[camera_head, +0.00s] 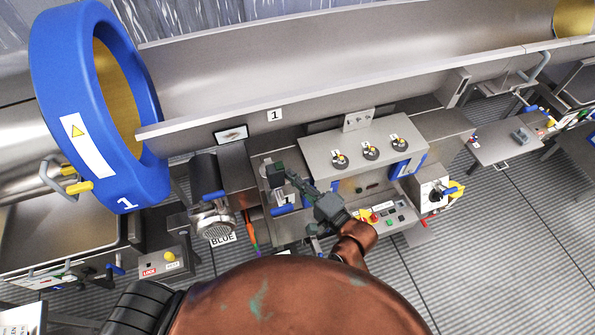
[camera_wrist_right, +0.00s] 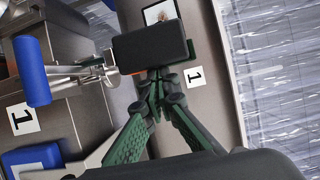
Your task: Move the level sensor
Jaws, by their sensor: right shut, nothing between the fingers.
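What looks like the level sensor is a dark box (camera_head: 275,172) on a metal bracket beside the trough in the head view. In the right wrist view the black box (camera_wrist_right: 150,47) is close ahead, with a metal arm and a blue handle (camera_wrist_right: 32,70) to its left. My right gripper (camera_head: 291,178) reaches up to the box from the lower right. Its green fingers are shut and empty, and their tips (camera_wrist_right: 155,80) lie at the box's lower edge in the wrist view. I cannot tell whether they touch it. My left gripper is not in view.
A steel trough (camera_head: 330,70) runs behind, with a large blue drum ring (camera_head: 50,100) at left. A grey cabinet with dials (camera_head: 325,150) stands right of the gripper. A motor (camera_head: 210,215) sits left of the box. Button panels (camera_head: 395,215) lie near my right arm.

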